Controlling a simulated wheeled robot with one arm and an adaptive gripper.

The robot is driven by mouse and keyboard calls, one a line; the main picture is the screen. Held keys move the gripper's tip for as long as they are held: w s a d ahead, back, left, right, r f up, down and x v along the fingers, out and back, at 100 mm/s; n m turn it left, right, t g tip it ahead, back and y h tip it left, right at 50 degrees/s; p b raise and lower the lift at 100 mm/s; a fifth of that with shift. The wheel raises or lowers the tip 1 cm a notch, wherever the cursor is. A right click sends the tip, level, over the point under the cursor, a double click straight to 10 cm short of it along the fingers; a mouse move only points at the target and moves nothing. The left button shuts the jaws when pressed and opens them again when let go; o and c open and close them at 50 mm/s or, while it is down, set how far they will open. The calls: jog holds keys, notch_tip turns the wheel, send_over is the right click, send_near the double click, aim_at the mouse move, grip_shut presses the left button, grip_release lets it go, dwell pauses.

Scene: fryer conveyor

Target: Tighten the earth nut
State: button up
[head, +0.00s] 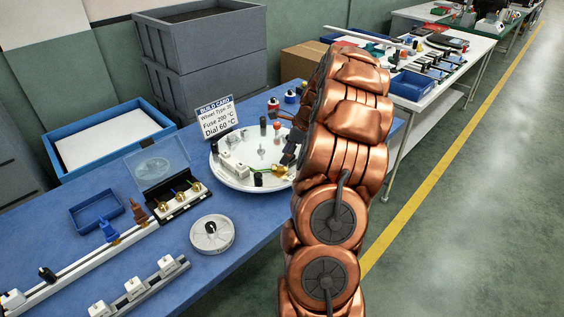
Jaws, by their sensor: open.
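A round white plate (228,178) stands on the blue bench and carries several small parts. A green-and-yellow piece (279,170), which looks like the earth lead, lies near its right edge beside my arm. I cannot make out the earth nut clearly at this size. A post with an orange-red top (277,127) stands at the back of the plate. My copper-coloured arm covers the plate's right side. My gripper (284,138) shows as dark fingers at the plate's right edge, partly hidden by the arm. It is open, with nothing visible between the fingers.
A build card (216,118) stands behind the plate. An open clear-lidded case (183,205) with brass parts, a blue tray (96,212), a round grey dial (212,235) and rails with white blocks (136,288) lie left and front. Grey crates (205,75) stand behind.

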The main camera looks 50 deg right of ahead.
jog(key=v, duration=0.7)
jog(key=shift+w, duration=0.15)
dwell(0.3)
